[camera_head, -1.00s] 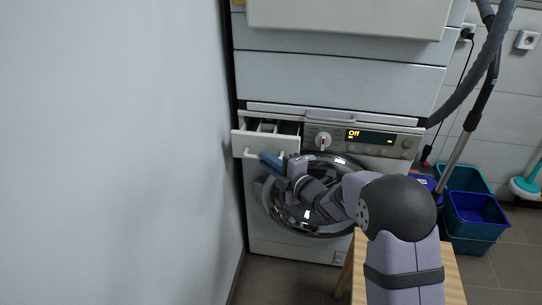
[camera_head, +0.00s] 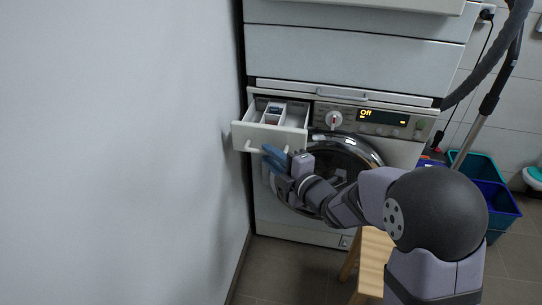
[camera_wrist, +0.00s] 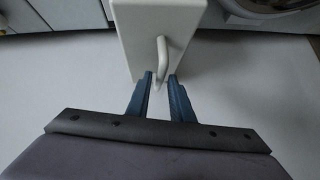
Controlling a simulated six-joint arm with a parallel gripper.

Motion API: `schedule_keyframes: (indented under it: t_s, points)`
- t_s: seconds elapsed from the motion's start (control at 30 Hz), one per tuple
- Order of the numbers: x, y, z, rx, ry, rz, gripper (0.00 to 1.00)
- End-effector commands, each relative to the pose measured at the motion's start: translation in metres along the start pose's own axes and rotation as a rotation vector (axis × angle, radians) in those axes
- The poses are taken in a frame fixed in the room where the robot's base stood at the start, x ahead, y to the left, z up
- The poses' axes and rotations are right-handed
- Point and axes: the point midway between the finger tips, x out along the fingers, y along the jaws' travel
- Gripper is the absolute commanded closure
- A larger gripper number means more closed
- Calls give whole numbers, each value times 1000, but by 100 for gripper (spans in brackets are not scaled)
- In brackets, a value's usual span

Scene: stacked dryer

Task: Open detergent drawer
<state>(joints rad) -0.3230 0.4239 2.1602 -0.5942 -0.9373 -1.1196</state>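The white detergent drawer (camera_head: 262,136) is pulled well out of the washing machine at its upper left, with its inner compartments visible from above. Its front carries a pale bar handle (camera_wrist: 163,58). My gripper (camera_head: 274,156), with blue fingers, is at the drawer front by the handle in the head view. In the wrist view, my gripper (camera_wrist: 160,76) has its two fingers apart, with the near end of the handle between their tips. A gap shows between the fingers; contact with the handle is not clear.
The washing machine's round door (camera_head: 335,165) is below the control panel, which has a dial (camera_head: 333,119) and a display reading "Off" (camera_head: 383,117). A grey wall (camera_head: 120,150) stands close on the left. A wooden stool (camera_head: 372,265) and teal and blue bins (camera_head: 495,200) are at right.

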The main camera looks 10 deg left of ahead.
Motion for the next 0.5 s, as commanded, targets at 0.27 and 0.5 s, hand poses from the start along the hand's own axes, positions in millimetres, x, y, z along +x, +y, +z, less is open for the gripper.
schedule_keyframes:
  t_s: [0.27, 0.5]
  points:
    - [0, 0, 0, 0, 0, 0, 71]
    - [-11, 1, 1, 0, -2, 1, 71]
